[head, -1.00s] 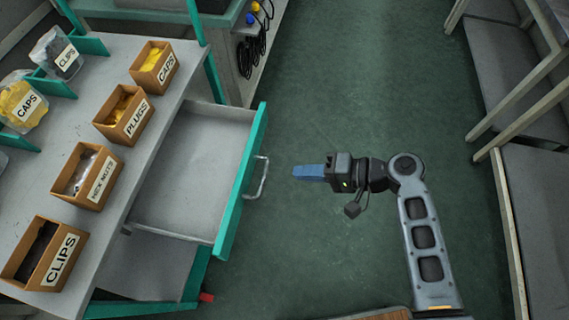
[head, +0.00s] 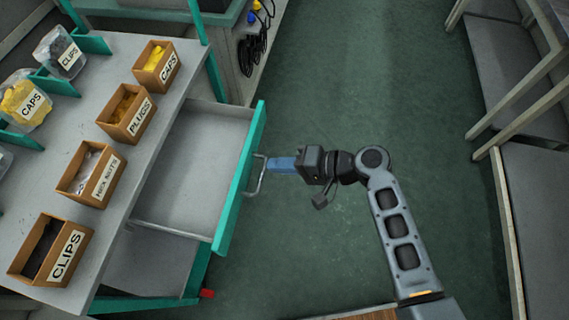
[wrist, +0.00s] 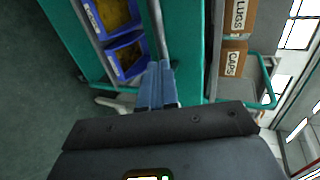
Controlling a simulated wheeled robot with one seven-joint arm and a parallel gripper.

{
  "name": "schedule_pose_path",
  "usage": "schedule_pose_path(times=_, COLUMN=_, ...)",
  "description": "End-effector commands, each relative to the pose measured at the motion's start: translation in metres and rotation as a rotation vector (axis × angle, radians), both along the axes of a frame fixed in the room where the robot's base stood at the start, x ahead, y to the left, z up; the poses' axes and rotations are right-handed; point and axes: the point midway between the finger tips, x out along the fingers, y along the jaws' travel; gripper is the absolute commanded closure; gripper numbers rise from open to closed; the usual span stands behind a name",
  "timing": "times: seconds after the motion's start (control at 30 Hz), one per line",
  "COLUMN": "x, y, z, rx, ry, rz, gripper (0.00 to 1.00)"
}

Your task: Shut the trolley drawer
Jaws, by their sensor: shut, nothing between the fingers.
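The trolley drawer (head: 190,165) stands open and empty, pulled out to the right from under the trolley top. Its teal front (head: 240,180) carries a grey bar handle (head: 260,178). My gripper (head: 270,165) is shut and empty, its blue fingers pointing left at the handle. The fingertips are at or very near the handle; I cannot tell whether they touch. In the wrist view the shut blue fingers (wrist: 157,88) meet the grey handle bar (wrist: 158,35), with teal drawer parts around it.
The trolley top (head: 100,130) holds several labelled boxes, such as the CLIPS box (head: 50,250) and the CAPS box (head: 156,65). Blue bins (wrist: 125,58) show beyond the handle in the wrist view. Grey shelving (head: 525,190) stands at the right. The green floor between is clear.

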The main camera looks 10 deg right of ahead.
Motion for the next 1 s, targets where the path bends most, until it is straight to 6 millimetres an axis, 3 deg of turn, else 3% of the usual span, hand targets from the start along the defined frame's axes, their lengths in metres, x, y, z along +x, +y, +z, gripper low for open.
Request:
schedule_pose_path(times=0.17, x=0.012, y=0.035, z=-0.002, rx=0.0, ry=-0.002, rz=0.006, gripper=1.0)
schedule_pose_path(times=0.6, x=0.053, y=0.15, z=-0.004, rx=0.0, ry=-0.002, rz=0.005, gripper=1.0)
schedule_pose_path(times=0.8, x=0.065, y=0.182, z=-0.002, rx=0.001, ry=-0.001, rz=0.003, gripper=1.0)
schedule_pose_path(times=1.0, x=0.07, y=0.195, z=-0.001, rx=0.0, ry=0.0, rz=0.001, gripper=1.0)
